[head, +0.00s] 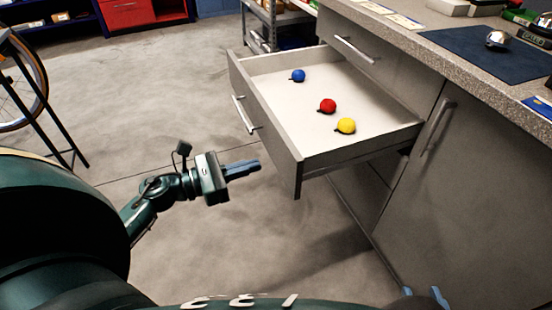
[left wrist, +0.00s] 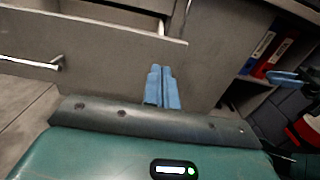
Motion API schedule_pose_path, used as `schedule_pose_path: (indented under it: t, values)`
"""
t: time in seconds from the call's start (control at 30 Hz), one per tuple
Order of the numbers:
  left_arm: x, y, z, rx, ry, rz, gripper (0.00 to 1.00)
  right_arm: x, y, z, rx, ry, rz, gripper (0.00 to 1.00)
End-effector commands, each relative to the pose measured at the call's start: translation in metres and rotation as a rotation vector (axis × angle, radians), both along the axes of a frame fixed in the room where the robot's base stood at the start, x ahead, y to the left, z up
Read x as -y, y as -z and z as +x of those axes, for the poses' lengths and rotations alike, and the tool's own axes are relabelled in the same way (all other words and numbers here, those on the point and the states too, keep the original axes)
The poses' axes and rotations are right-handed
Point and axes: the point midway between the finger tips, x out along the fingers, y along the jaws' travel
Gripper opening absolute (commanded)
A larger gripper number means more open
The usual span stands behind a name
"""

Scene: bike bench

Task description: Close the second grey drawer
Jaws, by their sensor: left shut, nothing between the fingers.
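The grey drawer (head: 290,150) below the shut top drawer (head: 362,52) is pulled well out. Its handle (head: 245,115) is on the front panel, which faces left in the head view. In it lie a blue ball-like item (head: 298,75), a red one (head: 327,106) and a yellow one (head: 346,126). My left gripper (head: 256,168) is shut and empty, left of the front panel's near end and seemingly apart from it. The left wrist view shows its fingers (left wrist: 162,88) near the drawer front (left wrist: 90,50). My right gripper's fingertips (head: 422,292) show apart at the bottom edge.
The grey cabinet door (head: 440,190) stands right of the drawer, under a speckled worktop (head: 470,70) holding a dark mat (head: 470,42). A bicycle wheel (head: 22,85) and stand are at left. Bare floor (head: 150,90) lies left of the drawer.

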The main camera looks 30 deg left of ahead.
Motion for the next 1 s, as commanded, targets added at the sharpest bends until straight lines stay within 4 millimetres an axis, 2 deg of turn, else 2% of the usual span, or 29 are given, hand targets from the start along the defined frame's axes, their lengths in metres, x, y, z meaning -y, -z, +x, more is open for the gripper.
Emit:
schedule_pose_path:
  t: [0.13, 0.33, 1.0]
  values:
    - [0.02, -0.002, 0.024, 0.003, 0.0, -0.003, 0.0, 0.0, 0.0, 0.0, -0.006, 0.0, 0.0, 0.32]
    - [0.037, -0.001, 0.043, 0.0, 0.0, -0.003, 0.0, 0.0, 0.0, -0.001, -0.012, 0.0, 0.0, 0.32]
    - [0.047, 0.0, 0.055, 0.0, 0.0, -0.004, 0.0, 0.0, 0.001, -0.001, -0.016, 0.001, -0.001, 0.32]
